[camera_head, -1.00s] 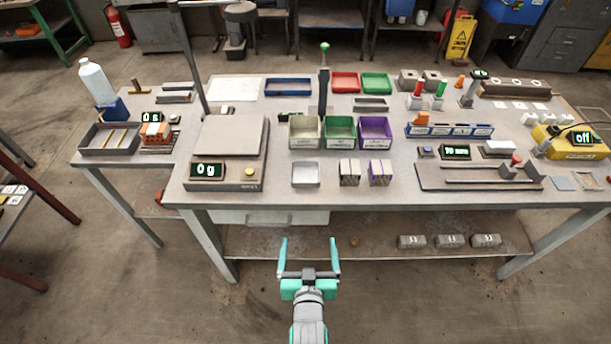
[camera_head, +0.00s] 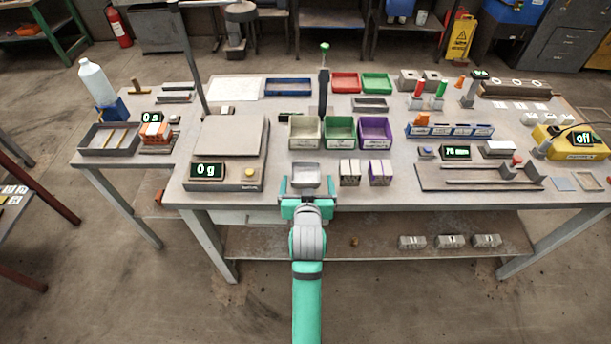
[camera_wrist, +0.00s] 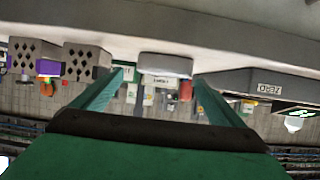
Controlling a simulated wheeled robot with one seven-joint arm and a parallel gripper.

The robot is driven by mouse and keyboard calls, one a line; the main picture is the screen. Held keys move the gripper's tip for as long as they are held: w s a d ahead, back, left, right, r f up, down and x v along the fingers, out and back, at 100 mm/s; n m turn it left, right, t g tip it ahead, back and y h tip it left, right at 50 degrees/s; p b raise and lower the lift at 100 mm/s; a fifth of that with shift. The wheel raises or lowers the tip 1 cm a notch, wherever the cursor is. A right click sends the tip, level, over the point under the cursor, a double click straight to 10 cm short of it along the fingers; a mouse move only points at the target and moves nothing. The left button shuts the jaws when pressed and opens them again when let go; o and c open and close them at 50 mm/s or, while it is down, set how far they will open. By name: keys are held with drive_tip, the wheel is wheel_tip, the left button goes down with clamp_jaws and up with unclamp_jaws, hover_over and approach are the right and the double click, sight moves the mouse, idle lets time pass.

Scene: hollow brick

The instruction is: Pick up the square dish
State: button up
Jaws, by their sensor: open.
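The square dish (camera_head: 305,170) is a small, shallow grey metal tray near the table's front edge, right of the scale. My gripper (camera_head: 306,181) is open at the dish's near side, one teal finger to its left and one to its right. In the wrist view, which looks upside down, the dish (camera_wrist: 165,64) shows between the open fingertips (camera_wrist: 162,76). I cannot tell how far the fingers reach along its sides. Nothing is held.
The scale (camera_head: 226,170) reading 0 g stands close on the left. Two small hollow bricks (camera_head: 349,172) (camera_head: 380,172) stand close on the right. Cream, green and purple bins (camera_head: 305,145) (camera_head: 340,146) (camera_head: 376,147) are behind. Bare tabletop (camera_head: 290,196) lies along the front edge.

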sight(306, 166)
drive_tip(key=shift+a+x, duration=0.15)
drive_tip(key=shift+x, duration=1.4)
drive_tip(key=shift+a+x, duration=0.15)
drive_tip(key=shift+x, duration=1.45)
drive_tip(key=c, duration=1.1)
